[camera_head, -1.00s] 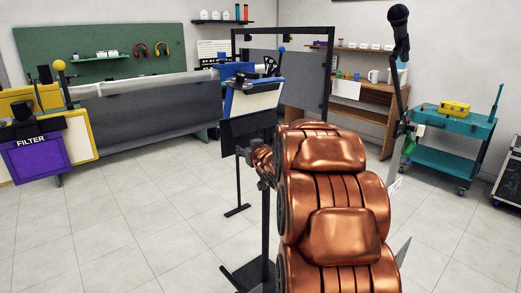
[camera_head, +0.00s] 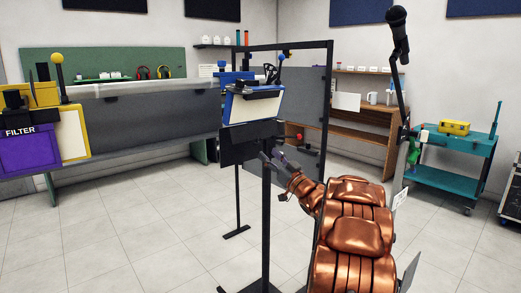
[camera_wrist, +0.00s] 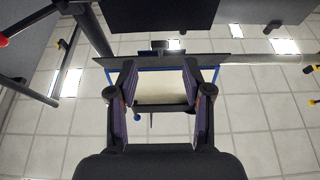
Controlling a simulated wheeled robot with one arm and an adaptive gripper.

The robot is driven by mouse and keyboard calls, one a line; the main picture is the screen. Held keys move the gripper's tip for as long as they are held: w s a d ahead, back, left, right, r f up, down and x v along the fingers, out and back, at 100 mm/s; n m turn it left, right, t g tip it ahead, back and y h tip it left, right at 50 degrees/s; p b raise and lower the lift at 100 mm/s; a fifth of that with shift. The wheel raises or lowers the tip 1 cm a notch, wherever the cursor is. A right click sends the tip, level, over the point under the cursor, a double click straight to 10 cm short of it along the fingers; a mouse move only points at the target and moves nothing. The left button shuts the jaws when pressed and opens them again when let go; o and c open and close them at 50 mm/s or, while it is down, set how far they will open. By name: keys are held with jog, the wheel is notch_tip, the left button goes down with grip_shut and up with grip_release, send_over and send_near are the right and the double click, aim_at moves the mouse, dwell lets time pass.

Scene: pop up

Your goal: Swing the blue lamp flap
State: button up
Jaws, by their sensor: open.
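The blue-edged pale flap (camera_head: 240,108) is on a dark stand in the middle of the head view. It is tilted, with a dark plate below it. A blue ball knob (camera_head: 281,57) rises on a thin rod behind it. My gripper (camera_head: 275,156) is low and to the right of the flap in the head view, its tips partly lost against the dark plate. In the wrist view my gripper (camera_wrist: 160,72) is open, and the blue-edged pale panel (camera_wrist: 160,90) shows between its fingers. I cannot tell whether the fingers touch it.
A purple FILTER panel (camera_head: 28,150) with a yellow ball knob stands at left. A microphone on an arm (camera_head: 397,22) rises at right. A teal cart (camera_head: 450,150) and wooden shelf (camera_head: 365,125) are behind. Dark frame posts stand around the flap. The tiled floor is open at left.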

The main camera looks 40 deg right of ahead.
aim_at(255, 135)
jog(key=shift+x, duration=2.85)
grip_shut()
jog(key=shift+f, duration=0.1)
